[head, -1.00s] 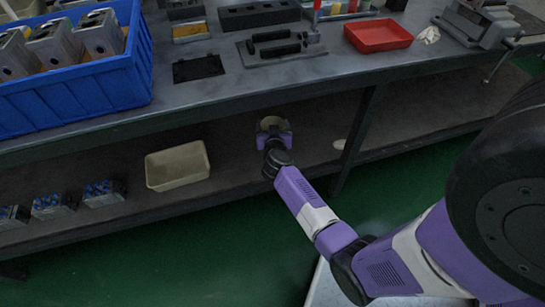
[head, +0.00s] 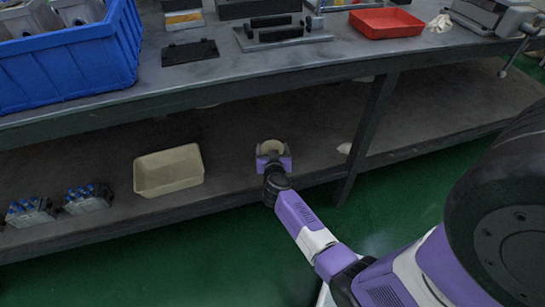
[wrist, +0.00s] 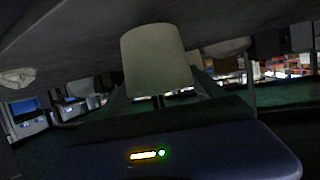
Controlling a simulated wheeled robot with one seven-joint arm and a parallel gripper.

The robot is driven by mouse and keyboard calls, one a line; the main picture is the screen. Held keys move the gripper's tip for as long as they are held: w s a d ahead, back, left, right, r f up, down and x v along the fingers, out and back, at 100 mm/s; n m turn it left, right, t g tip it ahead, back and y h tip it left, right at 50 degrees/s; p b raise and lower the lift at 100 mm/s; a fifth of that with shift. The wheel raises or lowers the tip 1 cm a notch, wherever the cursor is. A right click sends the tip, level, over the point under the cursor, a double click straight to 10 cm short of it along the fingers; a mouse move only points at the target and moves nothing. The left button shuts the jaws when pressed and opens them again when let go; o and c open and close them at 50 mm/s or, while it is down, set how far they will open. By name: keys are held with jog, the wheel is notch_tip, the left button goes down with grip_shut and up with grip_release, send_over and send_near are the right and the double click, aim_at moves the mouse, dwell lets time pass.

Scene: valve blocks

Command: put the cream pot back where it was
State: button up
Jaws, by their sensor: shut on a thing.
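The cream pot (head: 271,146) is a small, pale, round vessel at the end of my arm in the head view, over the lower shelf (head: 225,140). My gripper (head: 273,157) is shut on it. In the wrist view the pot (wrist: 158,62) stands large in the middle between my fingers, its plain side wall showing. Its lower part is partly hidden behind the gripper. I cannot tell whether the pot touches the shelf or hangs just above it.
A cream tray (head: 168,170) lies left of my gripper on the lower shelf, with blue-topped valve blocks (head: 88,197) further left. A small whitish thing (head: 345,148) lies to the right, near a table leg (head: 368,135). The worktop (head: 235,68) overhangs the shelf.

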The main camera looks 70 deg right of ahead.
jog(key=shift+f+b, duration=0.55)
jog(key=shift+f, duration=0.6)
jog(key=shift+f, duration=0.15)
jog(key=o, duration=1.4)
jog(key=shift+c, duration=0.2)
jog(key=s+a+r+n+t+y+p, duration=0.2)
jog(key=s+a+r, duration=0.5)
jog(key=a, duration=0.7)
jog(key=s+a+r+n+t+y+p, duration=0.2)
jog(key=s+a+r+n+y, duration=0.4)
jog(key=a+r, duration=0.6)
jog(key=s+a+r+n+t+y+p, duration=0.2)
jog(key=s+a+r+n+t+y, duration=0.2)
jog(key=s+a+r, duration=0.5)
jog(key=a+r, duration=0.1)
jog(key=a, duration=0.6)
jog(key=shift+s+a+n+t+y, duration=0.3)
jog(key=shift+s+n, duration=0.05)
jog(key=shift+n, duration=0.05)
